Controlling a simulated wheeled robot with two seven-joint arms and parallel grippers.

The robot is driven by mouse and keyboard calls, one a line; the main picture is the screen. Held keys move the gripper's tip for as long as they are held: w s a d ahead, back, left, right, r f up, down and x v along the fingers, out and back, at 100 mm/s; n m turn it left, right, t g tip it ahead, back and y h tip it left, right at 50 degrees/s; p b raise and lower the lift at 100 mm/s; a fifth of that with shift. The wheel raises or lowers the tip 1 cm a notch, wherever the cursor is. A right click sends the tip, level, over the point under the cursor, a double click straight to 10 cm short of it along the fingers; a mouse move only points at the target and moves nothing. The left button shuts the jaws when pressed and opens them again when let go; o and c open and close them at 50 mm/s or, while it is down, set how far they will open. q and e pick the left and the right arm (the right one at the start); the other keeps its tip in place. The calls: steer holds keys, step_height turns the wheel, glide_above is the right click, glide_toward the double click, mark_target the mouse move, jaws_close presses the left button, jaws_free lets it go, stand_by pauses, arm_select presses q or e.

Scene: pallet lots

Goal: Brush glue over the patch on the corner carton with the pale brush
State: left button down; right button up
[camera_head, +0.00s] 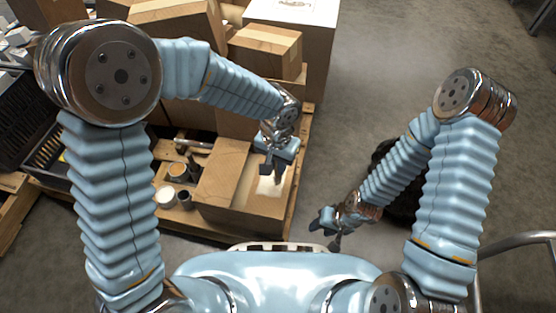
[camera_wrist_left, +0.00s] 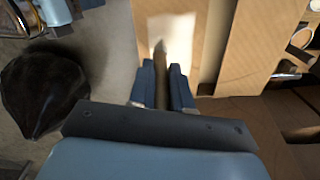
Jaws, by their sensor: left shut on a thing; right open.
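The corner carton (camera_head: 222,178) sits at the pallet's near right corner, with a pale patch (camera_head: 268,187) on its top. My left gripper (camera_head: 273,168) is over the patch. In the left wrist view my left gripper (camera_wrist_left: 163,85) is shut on a slim brownish brush (camera_wrist_left: 160,72). The brush's far end overlaps the near part of the white patch (camera_wrist_left: 175,38); I cannot tell whether it touches. The carton's top (camera_wrist_left: 238,45) extends to the right of the patch there. My right gripper (camera_head: 330,222) is open and empty, off the pallet to the right.
Taller cartons (camera_head: 265,48) stand behind on the pallet (camera_head: 290,205). Small pots (camera_head: 166,196) and jars stand left of the corner carton. A dark crate (camera_head: 22,125) is at far left. A dark rounded object (camera_wrist_left: 45,92) lies on the floor.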

arm_select(q)
steer(key=shift+w+d+f, duration=0.1)
steer(key=shift+w+d, duration=0.1)
steer(key=shift+w, duration=0.95)
steer(key=shift+s+a, duration=0.15)
steer(key=shift+s, duration=0.55)
steer(key=shift+s+a, duration=0.1)
steer(key=shift+s, duration=0.45)
steer(key=shift+s, duration=0.1)
steer(key=shift+s+a+r, duration=0.1)
steer(key=shift+s+r, duration=0.1)
steer(key=shift+s, duration=0.25)
